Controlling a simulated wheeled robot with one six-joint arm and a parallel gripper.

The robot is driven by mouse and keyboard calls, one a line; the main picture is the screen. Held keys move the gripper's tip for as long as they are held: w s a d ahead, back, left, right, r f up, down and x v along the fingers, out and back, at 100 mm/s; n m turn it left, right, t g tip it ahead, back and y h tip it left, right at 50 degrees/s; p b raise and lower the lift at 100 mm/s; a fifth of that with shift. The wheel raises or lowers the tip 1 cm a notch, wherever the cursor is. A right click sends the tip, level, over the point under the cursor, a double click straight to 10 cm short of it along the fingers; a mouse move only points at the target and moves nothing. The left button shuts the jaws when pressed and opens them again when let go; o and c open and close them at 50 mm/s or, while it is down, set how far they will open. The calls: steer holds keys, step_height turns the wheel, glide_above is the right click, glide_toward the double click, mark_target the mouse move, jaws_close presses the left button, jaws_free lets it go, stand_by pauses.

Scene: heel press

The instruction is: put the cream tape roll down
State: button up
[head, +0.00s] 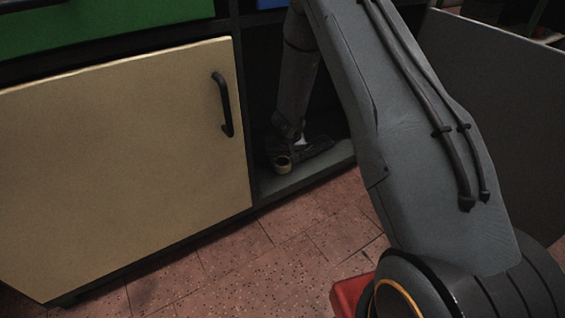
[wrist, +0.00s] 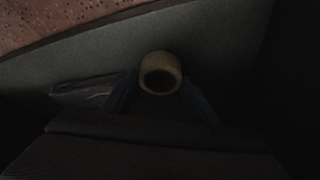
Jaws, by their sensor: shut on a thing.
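The cream tape roll (wrist: 160,62) shows in the wrist view between the two fingers of my gripper (wrist: 160,88), with its dark hole facing the camera. My gripper is shut on it. In the head view, the roll (head: 282,163) is at the end of my arm, low inside the open cabinet bay, close over the grey cabinet floor (head: 318,172). I cannot tell whether the roll touches that floor. My gripper (head: 285,153) is small and dark there, and its fingers are hard to make out.
A cream cabinet door (head: 125,165) with a black handle (head: 222,104) stands left of the bay. A grey panel (head: 490,120) stands to the right. A dark flat thing (wrist: 88,90) lies on the cabinet floor beside my gripper. A red thing (head: 350,294) is on the tiled floor.

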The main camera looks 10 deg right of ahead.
steer(key=shift+f, duration=0.15)
steer(key=o, duration=1)
steer(key=shift+r, duration=0.2)
steer(key=p+v, duration=0.8)
steer(key=v, duration=0.4)
